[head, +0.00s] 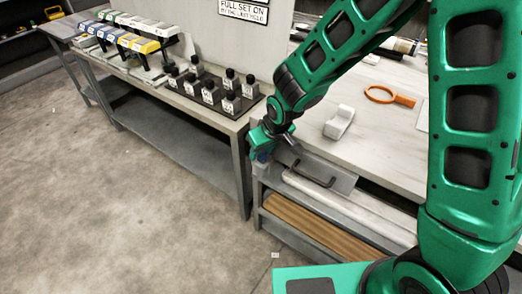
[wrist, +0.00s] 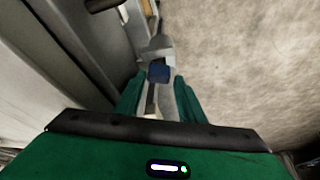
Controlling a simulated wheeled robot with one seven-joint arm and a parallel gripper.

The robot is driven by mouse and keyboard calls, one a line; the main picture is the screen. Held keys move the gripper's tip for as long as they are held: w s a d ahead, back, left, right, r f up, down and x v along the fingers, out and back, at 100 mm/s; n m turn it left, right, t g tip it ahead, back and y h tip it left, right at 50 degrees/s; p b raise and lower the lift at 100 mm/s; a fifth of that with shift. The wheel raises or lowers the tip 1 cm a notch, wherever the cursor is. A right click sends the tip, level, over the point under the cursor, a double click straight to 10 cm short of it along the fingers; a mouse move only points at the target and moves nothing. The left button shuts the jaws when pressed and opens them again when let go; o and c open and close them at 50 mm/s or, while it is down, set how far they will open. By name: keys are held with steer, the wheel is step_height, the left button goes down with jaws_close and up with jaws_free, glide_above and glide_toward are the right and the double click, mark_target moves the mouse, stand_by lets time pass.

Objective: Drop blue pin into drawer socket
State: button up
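The blue pin (wrist: 159,71) shows as a dark blue block just beyond and between my fingertips in the wrist view. In the head view it is a small blue patch (head: 263,157) directly under my gripper (head: 268,141), at the left front corner of the workbench. Grey metal, which looks like the drawer socket (wrist: 160,45), lies around and behind the pin. I cannot tell whether the pin is inside it or above it. My green fingers (wrist: 159,92) stand apart on either side of the pin; whether they touch it is unclear.
A drawer front with a dark handle (head: 312,176) is right of my gripper. Black-capped blocks (head: 208,92) stand on the left bench.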

steer(key=v, duration=1)
steer(key=shift+r, duration=0.3)
steer(key=shift+s+d, duration=0.1)
steer(key=shift+d, duration=0.05)
steer(key=s+d+r+m+h, duration=0.1)
steer(key=s+d+r+m, duration=0.15)
steer(key=d, duration=0.55)
steer(key=s+d+r+m, duration=0.15)
steer(key=d+r, duration=0.25)
steer(key=d, duration=0.4)
steer(key=s+d+r+m+h, duration=0.1)
steer(key=s+d+r+m, duration=0.15)
steer(key=d, duration=0.45)
steer(key=s+d+m+g, duration=0.2)
steer(key=s+d, duration=0.4)
steer(key=s, duration=0.3)
steer(key=s+d+m+g, duration=0.1)
steer(key=s+d+m, duration=0.3)
steer(key=s, duration=0.5)
steer(key=d+f, duration=0.1)
steer(key=d, duration=0.1)
steer(key=shift+s+d+g, duration=0.2)
steer(key=shift+d+g, duration=0.05)
steer(key=shift+g, duration=0.15)
